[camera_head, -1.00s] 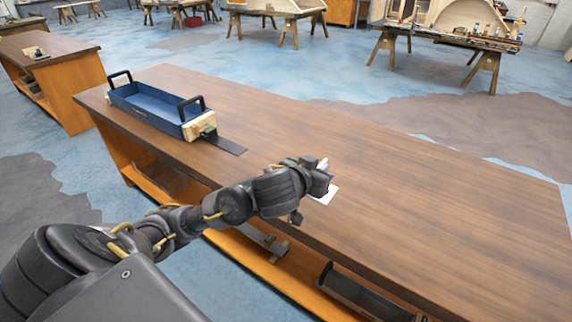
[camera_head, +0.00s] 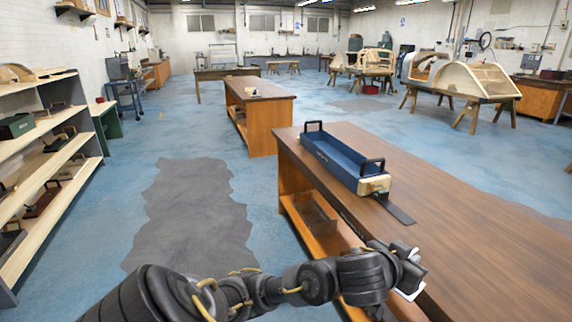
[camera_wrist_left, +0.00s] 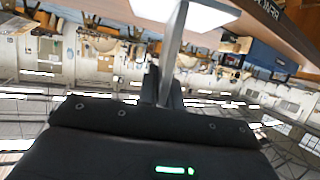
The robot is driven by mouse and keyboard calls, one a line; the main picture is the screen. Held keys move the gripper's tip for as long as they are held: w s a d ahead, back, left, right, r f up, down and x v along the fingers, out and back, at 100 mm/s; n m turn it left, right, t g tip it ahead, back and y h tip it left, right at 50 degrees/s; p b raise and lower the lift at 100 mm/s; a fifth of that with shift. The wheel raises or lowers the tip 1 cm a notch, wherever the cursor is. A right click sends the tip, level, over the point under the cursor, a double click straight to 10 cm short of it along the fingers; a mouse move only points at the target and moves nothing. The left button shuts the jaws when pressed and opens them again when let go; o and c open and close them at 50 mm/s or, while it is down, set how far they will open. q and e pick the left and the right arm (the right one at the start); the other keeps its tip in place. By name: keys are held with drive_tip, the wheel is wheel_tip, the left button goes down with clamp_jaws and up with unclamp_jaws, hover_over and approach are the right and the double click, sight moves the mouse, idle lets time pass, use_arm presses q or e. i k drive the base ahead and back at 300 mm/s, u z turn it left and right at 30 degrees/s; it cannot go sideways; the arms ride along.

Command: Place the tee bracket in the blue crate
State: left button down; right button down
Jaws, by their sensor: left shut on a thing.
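The blue crate (camera_head: 336,158), a long open box with two black handles, stands on the far left end of the brown wooden workbench. My left gripper (camera_head: 410,276) is near the bench's near edge, in front of and to the right of the crate. It is shut on a pale metal piece, seemingly the tee bracket (camera_head: 412,293), mostly hidden by the gripper in the head view. In the left wrist view the bracket (camera_wrist_left: 173,50) shows as a grey stem between the fingers (camera_wrist_left: 163,86) with a bright white flange. My right gripper is not in view.
A wooden block (camera_head: 375,185) sits against the crate's near end, with a dark flat strip (camera_head: 397,212) beside it on the workbench (camera_head: 480,235). The bench top to the right is clear. Shelves (camera_head: 40,165) stand at the left, and another bench (camera_head: 262,110) stands behind.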

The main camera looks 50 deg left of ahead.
sight(337, 149)
drive_tip(key=u, duration=0.05)
drive_tip(key=k, duration=0.2)
drive_tip(key=u, duration=1.4)
drive_tip(key=i, duration=0.95)
drive_tip(key=u, duration=0.5)
drive_tip(key=i, duration=0.9)
drive_tip(key=z, duration=1.1)
drive_tip(key=i, duration=0.75)
drive_tip(key=z, duration=0.8)
